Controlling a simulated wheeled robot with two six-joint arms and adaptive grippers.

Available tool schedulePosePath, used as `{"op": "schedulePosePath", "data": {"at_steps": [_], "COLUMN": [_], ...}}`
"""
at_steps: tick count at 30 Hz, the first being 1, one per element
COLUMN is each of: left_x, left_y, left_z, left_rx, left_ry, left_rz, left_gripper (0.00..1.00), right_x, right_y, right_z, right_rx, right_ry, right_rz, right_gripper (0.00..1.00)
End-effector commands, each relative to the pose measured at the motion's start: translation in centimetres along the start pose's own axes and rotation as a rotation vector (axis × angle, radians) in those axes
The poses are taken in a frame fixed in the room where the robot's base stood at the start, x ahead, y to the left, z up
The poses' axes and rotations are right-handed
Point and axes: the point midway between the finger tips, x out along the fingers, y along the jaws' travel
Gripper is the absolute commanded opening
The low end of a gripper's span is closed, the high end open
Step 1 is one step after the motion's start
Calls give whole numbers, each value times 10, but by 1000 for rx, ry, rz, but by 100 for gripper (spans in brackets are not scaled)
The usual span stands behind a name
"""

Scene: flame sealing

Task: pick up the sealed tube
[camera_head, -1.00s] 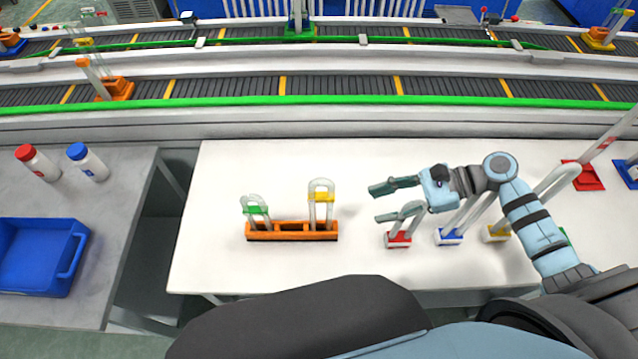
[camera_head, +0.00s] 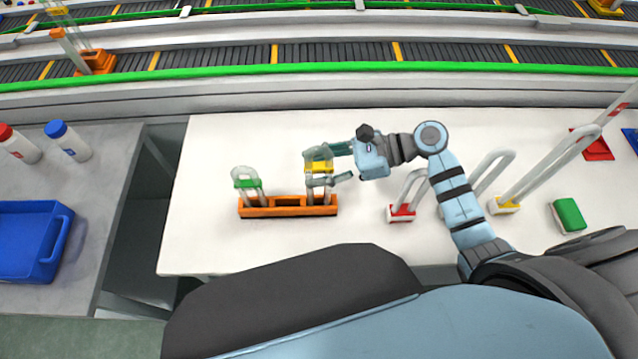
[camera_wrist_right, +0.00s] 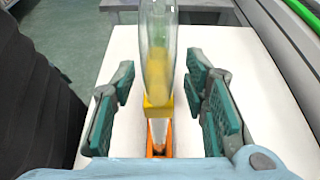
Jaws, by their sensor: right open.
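A clear glass tube with a yellow collar (camera_head: 319,168) stands upright in the right end of the orange rack (camera_head: 288,211). A similar tube with a green collar (camera_head: 247,183) stands at the rack's left end. My right gripper (camera_head: 326,168) is open, with its fingers to either side of the yellow-collared tube. In the right wrist view the tube and its yellow collar (camera_wrist_right: 158,107) stand between the green finger pads, with gaps on both sides. The fingers partly hide this tube in the head view. My left gripper is not in view.
A blue bin (camera_head: 66,245) and two bottles are on the left grey table. The white table's left part is clear.

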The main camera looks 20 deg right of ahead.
Motion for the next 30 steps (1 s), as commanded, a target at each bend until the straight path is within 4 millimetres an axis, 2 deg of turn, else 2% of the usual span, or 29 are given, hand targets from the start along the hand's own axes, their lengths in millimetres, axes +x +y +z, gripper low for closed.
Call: {"op": "schedulePosePath", "data": {"at_steps": [5, 8, 13, 24, 28, 30], "left_x": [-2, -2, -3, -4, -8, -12], "left_y": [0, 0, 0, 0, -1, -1], "left_z": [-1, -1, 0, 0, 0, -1], "left_rx": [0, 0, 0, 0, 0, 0], "left_ry": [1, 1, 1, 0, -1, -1], "left_rz": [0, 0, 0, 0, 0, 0], "left_gripper": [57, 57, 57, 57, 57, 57], "right_x": [0, 0, 0, -2, -7, -13], "right_y": [0, 0, 0, 0, -1, -1], "right_z": [3, 3, 3, 6, 19, 32], "right_rx": [-1, -1, -1, -2, -5, -6], "right_ry": [1, 1, 1, 1, 1, 1], "right_rz": [1, 1, 1, 0, 0, 0], "right_gripper": [41, 28, 1, 0, 0, 0]}}
